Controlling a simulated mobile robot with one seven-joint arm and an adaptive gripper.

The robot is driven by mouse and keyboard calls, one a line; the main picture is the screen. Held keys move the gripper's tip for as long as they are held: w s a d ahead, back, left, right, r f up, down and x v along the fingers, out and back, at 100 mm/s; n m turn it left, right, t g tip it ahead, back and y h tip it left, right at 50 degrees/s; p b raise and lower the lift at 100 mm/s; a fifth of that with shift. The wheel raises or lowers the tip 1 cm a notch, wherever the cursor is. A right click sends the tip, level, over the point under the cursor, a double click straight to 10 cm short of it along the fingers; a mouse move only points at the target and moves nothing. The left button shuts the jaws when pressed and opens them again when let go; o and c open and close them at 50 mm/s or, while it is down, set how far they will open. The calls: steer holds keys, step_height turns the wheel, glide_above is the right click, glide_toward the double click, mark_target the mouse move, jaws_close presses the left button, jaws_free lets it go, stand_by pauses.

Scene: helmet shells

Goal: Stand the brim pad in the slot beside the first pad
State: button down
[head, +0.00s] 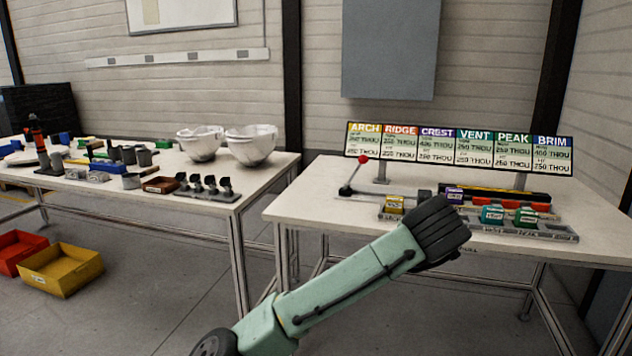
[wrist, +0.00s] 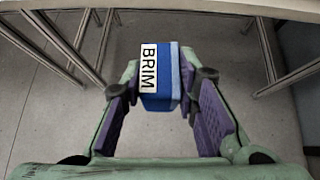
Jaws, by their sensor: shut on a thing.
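The brim pad (wrist: 172,75) is a blue block with a white BRIM label. It sits between the fingers of my gripper (wrist: 165,82) in the wrist view, and the gripper is shut on it. In the head view my dark wrist (head: 436,230) hides the fingers and the pad. The grey slotted rack (head: 552,234) is on the right table. The rack's right end looks empty. I cannot tell which is the first pad.
A sign (head: 458,148) with ARCH to BRIM columns stands at the back of the right table (head: 318,205). A red-knobbed lever (head: 361,160) is at left. White helmet shells (head: 250,146) and many small parts are on the left table. Yellow and red bins (head: 62,270) are on the floor.

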steer(key=w+a+f+n+y, duration=0.1)
steer(key=w+a+f, duration=0.2)
steer(key=a+f, duration=0.7)
steer(key=w+a+f+n+y, duration=0.1)
steer(key=w+a+f+y, duration=0.15)
steer(key=a+f, duration=0.7)
steer(key=s+f, duration=0.2)
steer(key=f, duration=1.1)
steer(key=s+f+h, duration=0.1)
steer(key=s+f, duration=0.2)
steer(key=f, duration=1)
steer(key=shift+s+f+n, duration=0.15)
steer(key=shift+f+n, duration=0.15)
steer(key=shift+f, duration=0.05)
